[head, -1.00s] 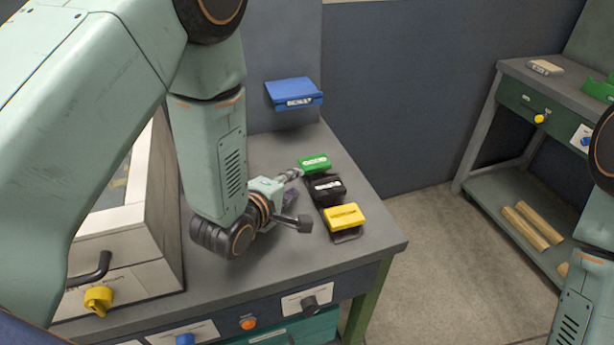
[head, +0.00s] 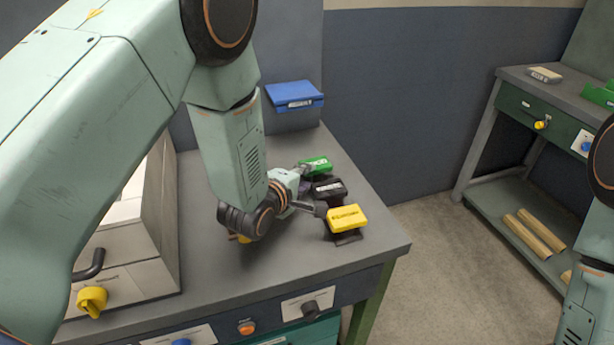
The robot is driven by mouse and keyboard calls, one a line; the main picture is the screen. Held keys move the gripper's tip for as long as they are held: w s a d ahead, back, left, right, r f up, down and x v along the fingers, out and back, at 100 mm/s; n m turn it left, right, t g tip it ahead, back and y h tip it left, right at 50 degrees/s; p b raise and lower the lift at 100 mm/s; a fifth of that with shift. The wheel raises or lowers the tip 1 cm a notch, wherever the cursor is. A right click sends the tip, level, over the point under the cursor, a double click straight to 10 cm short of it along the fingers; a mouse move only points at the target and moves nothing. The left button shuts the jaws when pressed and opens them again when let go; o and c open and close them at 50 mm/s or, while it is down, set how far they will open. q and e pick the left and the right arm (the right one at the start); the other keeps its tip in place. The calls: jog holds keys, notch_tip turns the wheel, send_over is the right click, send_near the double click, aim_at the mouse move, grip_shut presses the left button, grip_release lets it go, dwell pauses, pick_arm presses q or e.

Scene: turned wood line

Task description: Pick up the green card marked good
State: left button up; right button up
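A green card (head: 315,166) with a white label stands at the back of a row on the grey bench; its label is too small to read. A black card (head: 328,189) and a yellow card (head: 347,218) stand in front of it. My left gripper (head: 312,187) is at the row, its fingers spread. One finger reaches to the left end of the green card, the other to near the yellow card. The gripper looks open, with nothing held between the fingers. My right arm shows at the right edge, but its gripper is outside the picture.
A blue box (head: 294,95) is at the bench's back by the wall. A pale machine housing with a yellow knob (head: 92,300) stands at the left. The bench front (head: 330,262) is clear. A green side table (head: 545,95) with wooden rods (head: 534,233) on its shelf stands at the right.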

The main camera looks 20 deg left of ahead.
pick_arm(q)
jog(key=shift+w+d+f, duration=0.1)
jog(key=shift+w+f, duration=0.05)
jog(key=shift+w, duration=0.15)
jog(key=shift+c, duration=1.2)
jog(key=shift+s, duration=0.3)
jog(key=c, duration=0.3)
grip_shut()
jog(key=r+p, duration=0.2)
jog(key=shift+w+r+p, duration=0.2)
jog(key=shift+r+p, duration=0.1)
jog(key=shift+p, duration=0.05)
jog(key=shift+s, duration=0.1)
